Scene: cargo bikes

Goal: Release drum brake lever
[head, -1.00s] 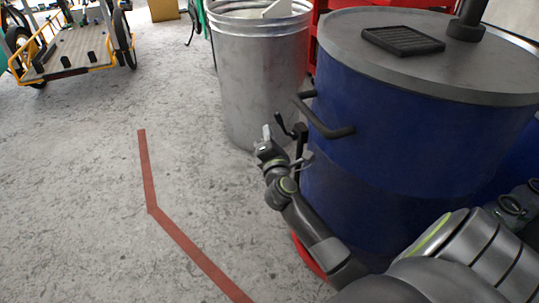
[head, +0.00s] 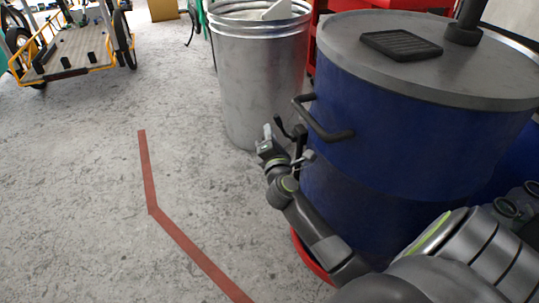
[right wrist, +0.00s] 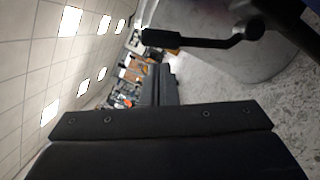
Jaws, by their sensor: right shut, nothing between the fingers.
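The blue drum (head: 400,130) with a grey lid stands at the right in the head view, with a bent black handle (head: 325,130) on its side. A small black lever (head: 282,126) sticks out beside the drum, below and left of that handle. In the right wrist view the lever is a dark arm (right wrist: 205,42) with a thicker pad at its left end. My right gripper (head: 267,134) is shut and empty, close to the lever's outer end. Its fingers (right wrist: 159,84) appear below the lever in the wrist view, apart from it. My left gripper is out of view.
A galvanized metal bin (head: 262,80) stands just behind the gripper. A red tape line (head: 150,180) crosses open concrete floor to the left. A cargo bike (head: 70,50) stands at the far left. A black tray (head: 402,43) lies on the drum lid.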

